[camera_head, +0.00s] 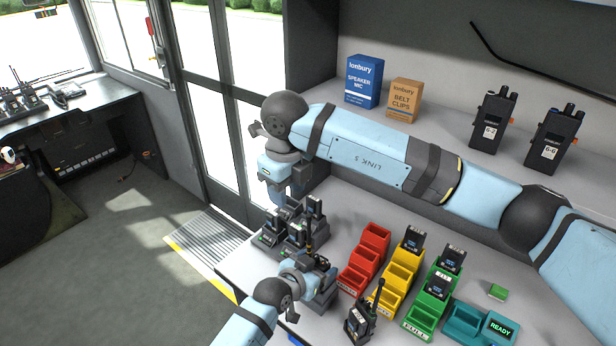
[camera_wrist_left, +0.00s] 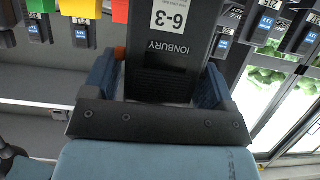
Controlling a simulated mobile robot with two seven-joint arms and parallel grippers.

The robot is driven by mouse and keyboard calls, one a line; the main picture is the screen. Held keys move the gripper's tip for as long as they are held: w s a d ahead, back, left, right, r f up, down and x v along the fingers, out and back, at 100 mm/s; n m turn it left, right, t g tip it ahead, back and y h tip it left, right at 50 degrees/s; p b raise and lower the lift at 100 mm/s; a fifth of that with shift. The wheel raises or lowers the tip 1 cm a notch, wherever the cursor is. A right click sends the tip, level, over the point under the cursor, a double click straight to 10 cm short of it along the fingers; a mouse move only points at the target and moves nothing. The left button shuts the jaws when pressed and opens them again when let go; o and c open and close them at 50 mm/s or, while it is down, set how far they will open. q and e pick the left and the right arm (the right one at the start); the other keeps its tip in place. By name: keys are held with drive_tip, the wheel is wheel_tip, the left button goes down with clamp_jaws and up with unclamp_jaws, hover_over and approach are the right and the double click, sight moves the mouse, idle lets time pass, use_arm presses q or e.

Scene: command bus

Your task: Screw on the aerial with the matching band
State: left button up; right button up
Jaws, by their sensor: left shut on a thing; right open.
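My left gripper (camera_head: 322,272) is low in the head view, beside the charging radios. In the left wrist view its blue fingers (camera_wrist_left: 160,88) are shut on a black Ionbury radio (camera_wrist_left: 168,45) with a white label, seen upside down, reading G-3 or 6-3. In the head view my arm and gripper partly cover this radio. A thin upright piece with an orange part (camera_head: 310,238), possibly an aerial, rises near it. I cannot tell whether it is attached. My right gripper (camera_head: 285,197) is open and empty above the radios, pointing down. Its aerial bands cannot be made out.
A radio with an aerial (camera_head: 360,321) stands in front. Boxes and radios occupy the shelf.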

sight(308, 216)
drive_tip(key=d+n, duration=0.1)
drive_tip(key=n, duration=1)
drive_tip(key=d+r+n, duration=0.1)
drive_tip(key=n, duration=1.1)
drive_tip(key=d+r+n, duration=0.1)
drive_tip(key=d+n, duration=0.1)
drive_tip(key=n, duration=0.9)
drive_tip(key=shift+w+r+n+g+h, duration=0.1)
drive_tip(key=shift+w+n+g+h, duration=0.2)
drive_tip(key=shift+n+g, duration=0.1)
wheel_tip(308, 216, down, 12)
drive_tip(key=shift+w, duration=0.1)
